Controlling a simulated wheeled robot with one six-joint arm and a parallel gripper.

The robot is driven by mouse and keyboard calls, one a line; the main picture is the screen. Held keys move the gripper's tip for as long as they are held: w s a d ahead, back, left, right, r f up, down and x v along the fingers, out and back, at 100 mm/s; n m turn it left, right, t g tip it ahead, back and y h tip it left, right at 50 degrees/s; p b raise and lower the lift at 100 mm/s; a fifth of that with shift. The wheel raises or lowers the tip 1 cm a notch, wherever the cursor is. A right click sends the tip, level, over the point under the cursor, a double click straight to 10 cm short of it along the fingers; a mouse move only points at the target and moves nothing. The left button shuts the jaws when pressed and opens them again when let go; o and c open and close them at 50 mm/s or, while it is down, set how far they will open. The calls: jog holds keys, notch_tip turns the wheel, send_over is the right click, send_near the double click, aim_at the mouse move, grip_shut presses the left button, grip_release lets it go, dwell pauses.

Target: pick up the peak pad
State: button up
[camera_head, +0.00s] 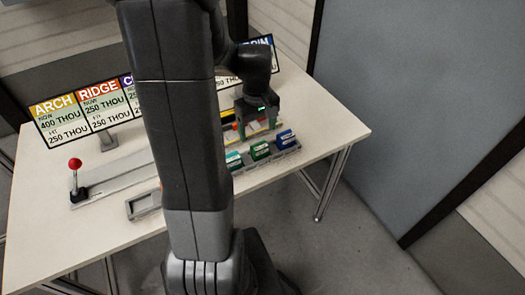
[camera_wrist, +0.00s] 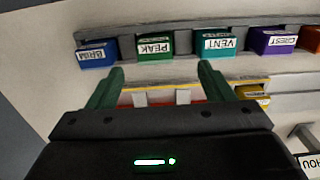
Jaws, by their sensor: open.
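The peak pad (camera_wrist: 155,57) is a green block with a white PEAK label, upside down in the wrist view. It sits in a row of pads, between the blue BRIM pad (camera_wrist: 97,60) and the teal VENT pad (camera_wrist: 217,50). In the head view the green pad (camera_head: 260,152) is on the grey rack near the table's right front edge. My gripper (camera_wrist: 160,72) is open, its two green fingers apart with the peak pad beyond the tips, apart from them. In the head view my gripper (camera_head: 257,118) is above the table behind the pads, its fingertips hard to make out.
A purple CREST pad (camera_wrist: 273,45) and an orange pad continue the row. A yellow pad (camera_wrist: 251,90) and a red-and-yellow item (camera_wrist: 165,97) lie nearer. In the head view, a red-knobbed lever (camera_head: 75,165) and a label board (camera_head: 80,115) stand left; my arm hides the middle.

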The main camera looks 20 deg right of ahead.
aim_at(260, 145)
notch_tip(260, 145, down, 4)
jog(key=shift+r, duration=0.15)
jog(key=shift+w+d+f+p, duration=0.1)
jog(key=shift+d+f, duration=0.05)
jog(key=shift+f, duration=0.75)
jog(key=shift+w+d+f+p, duration=0.1)
jog(key=shift+f+p, duration=0.05)
jog(key=shift+f, duration=0.8)
jog(key=shift+w+d+f+p, duration=0.1)
jog(key=shift+d+f, duration=0.05)
jog(key=shift+f, duration=0.75)
jog(key=c, duration=1.1)
